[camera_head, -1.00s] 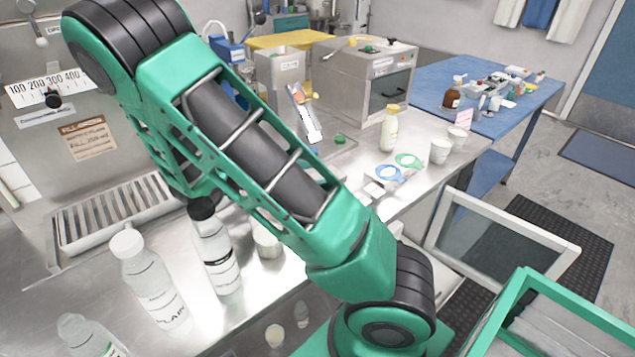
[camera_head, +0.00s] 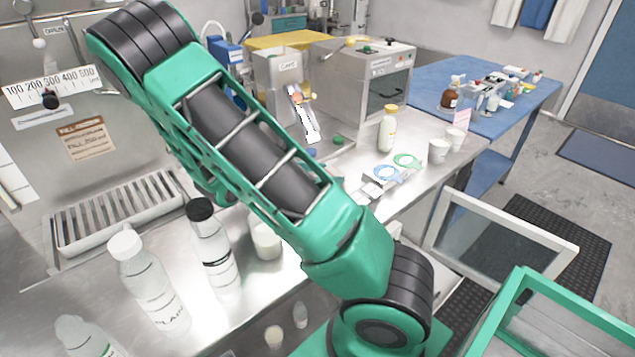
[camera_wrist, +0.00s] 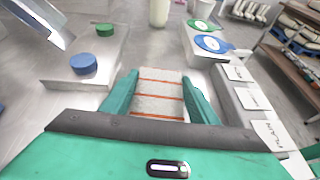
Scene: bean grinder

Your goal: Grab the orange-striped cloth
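The orange-striped cloth (camera_wrist: 158,92) is pale with several thin orange stripes. It lies on the steel counter, low in the middle of the wrist view. My gripper (camera_wrist: 160,75) is open, with one green finger at each side of the cloth. The fingers stand apart; I cannot tell whether either touches it. In the head view my arm covers the gripper, and I do not see the cloth there.
A tray with a blue cap (camera_wrist: 83,63) and a green cap (camera_wrist: 105,30) lies to the left. A labelled block (camera_wrist: 240,73) stands close on the right, near a blue ring (camera_wrist: 213,43). Bottles (camera_head: 150,285) and a cup (camera_head: 267,242) stand left of my arm.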

